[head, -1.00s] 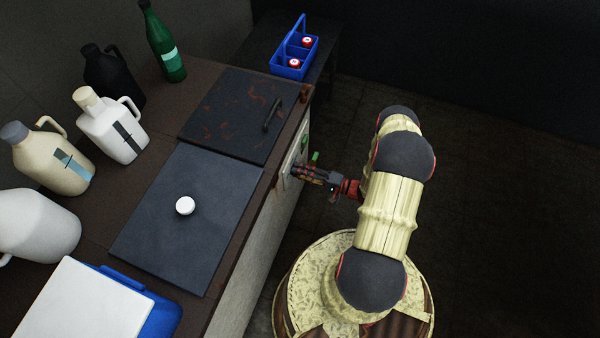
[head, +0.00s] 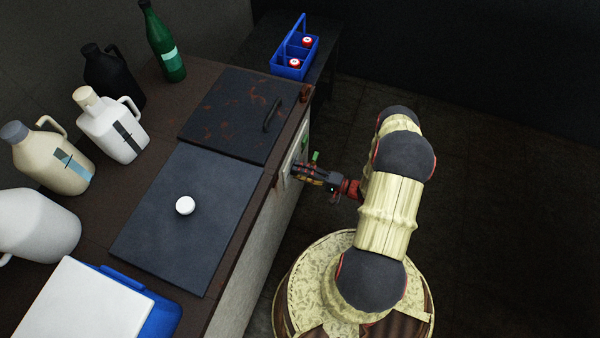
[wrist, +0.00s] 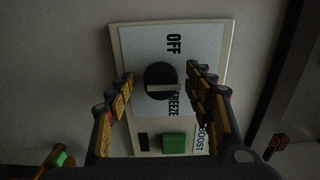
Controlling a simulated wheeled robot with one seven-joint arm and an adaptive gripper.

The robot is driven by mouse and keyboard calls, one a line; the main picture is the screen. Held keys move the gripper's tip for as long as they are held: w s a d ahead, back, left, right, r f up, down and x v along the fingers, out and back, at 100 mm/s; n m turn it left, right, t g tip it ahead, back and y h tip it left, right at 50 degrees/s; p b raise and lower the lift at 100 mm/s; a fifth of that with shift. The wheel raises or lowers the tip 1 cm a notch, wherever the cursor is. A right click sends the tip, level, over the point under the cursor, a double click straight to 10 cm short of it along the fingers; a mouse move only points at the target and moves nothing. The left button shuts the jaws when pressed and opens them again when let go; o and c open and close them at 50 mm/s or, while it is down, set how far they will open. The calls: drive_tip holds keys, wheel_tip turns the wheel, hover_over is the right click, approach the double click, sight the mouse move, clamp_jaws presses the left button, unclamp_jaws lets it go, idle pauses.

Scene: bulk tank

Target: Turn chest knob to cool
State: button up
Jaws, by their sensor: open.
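The chest knob (wrist: 160,80) is a round black dial with a pale pointer bar, on a light control plate (wrist: 204,45) in the wrist view. The plate reads OFF above the knob and "…EEZE", partly covered, beside it. The pale bar points right in the picture, toward the "…EEZE" lettering. No cool mark is legible. My gripper (wrist: 162,82) is open, with one finger on each side of the knob and visible gaps between. In the head view my gripper (head: 298,170) is at the chest's front panel and hides the knob.
Below the knob are a green button (wrist: 174,143) and a BOOST label. The chest has a rusty dark lid (head: 230,105) with a handle and a dark lid (head: 165,240) with a white knob. Jugs and a green bottle (head: 165,45) stand behind. Dark floor lies right.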

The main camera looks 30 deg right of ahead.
drive_tip(key=v, duration=1.2)
idle(0.5)
